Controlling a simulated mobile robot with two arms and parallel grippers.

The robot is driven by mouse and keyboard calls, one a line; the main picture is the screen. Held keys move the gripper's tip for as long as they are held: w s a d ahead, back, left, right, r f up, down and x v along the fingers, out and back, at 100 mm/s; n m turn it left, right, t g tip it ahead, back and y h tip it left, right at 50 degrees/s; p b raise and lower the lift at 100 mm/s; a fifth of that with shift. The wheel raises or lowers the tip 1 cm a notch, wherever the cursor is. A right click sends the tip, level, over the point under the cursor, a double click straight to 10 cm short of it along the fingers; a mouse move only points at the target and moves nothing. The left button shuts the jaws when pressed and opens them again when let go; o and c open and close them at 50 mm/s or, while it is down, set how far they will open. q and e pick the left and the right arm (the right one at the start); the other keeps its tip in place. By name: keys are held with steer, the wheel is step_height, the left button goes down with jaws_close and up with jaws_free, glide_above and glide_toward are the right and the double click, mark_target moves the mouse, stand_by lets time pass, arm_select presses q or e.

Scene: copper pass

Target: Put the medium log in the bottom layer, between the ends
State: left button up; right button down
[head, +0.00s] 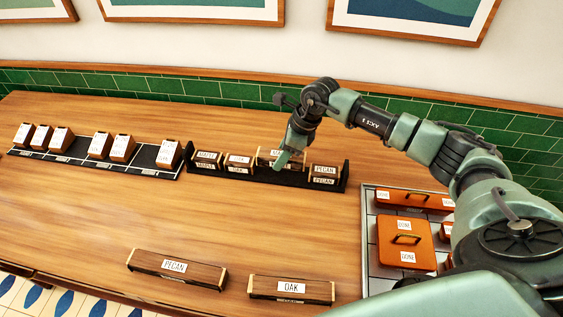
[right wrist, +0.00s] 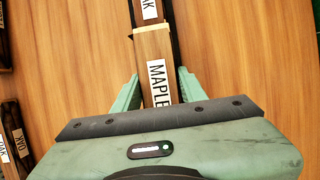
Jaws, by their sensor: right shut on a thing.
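A black rack (head: 346,176) with raised ends stands on the table near the back wall. My right gripper (head: 284,158) reaches down over it and is shut on a maple log (head: 264,153), which is longer than the short logs beside it. In the right wrist view the gripper (right wrist: 158,88) has a finger on each side of the log (right wrist: 152,50), labelled MAPLE. An oak log (head: 239,159) is to its left and a pecan log (head: 323,170) to its right. I cannot tell whether the held log rests on the rack. My left gripper is out of view.
Long pecan (head: 205,276) and oak (head: 262,287) logs lie at the table's front. A black strip (head: 82,156) with several labelled blocks stands at the left. A tray (head: 370,262) of orange pieces (head: 393,232) is at the right. The table's middle is clear.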

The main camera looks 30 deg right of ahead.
mark_target(282, 173)
step_height(282, 173, down, 3)
steer(key=shift+f+p, duration=0.2)
steer(key=shift+p, duration=0.35)
steer(key=shift+f, duration=0.35)
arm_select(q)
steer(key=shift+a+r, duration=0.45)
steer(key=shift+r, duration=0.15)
arm_select(e)
steer(key=shift+f, duration=0.1)
steer(key=shift+f, duration=0.15)
steer(key=c, duration=0.8)
jaws_free()
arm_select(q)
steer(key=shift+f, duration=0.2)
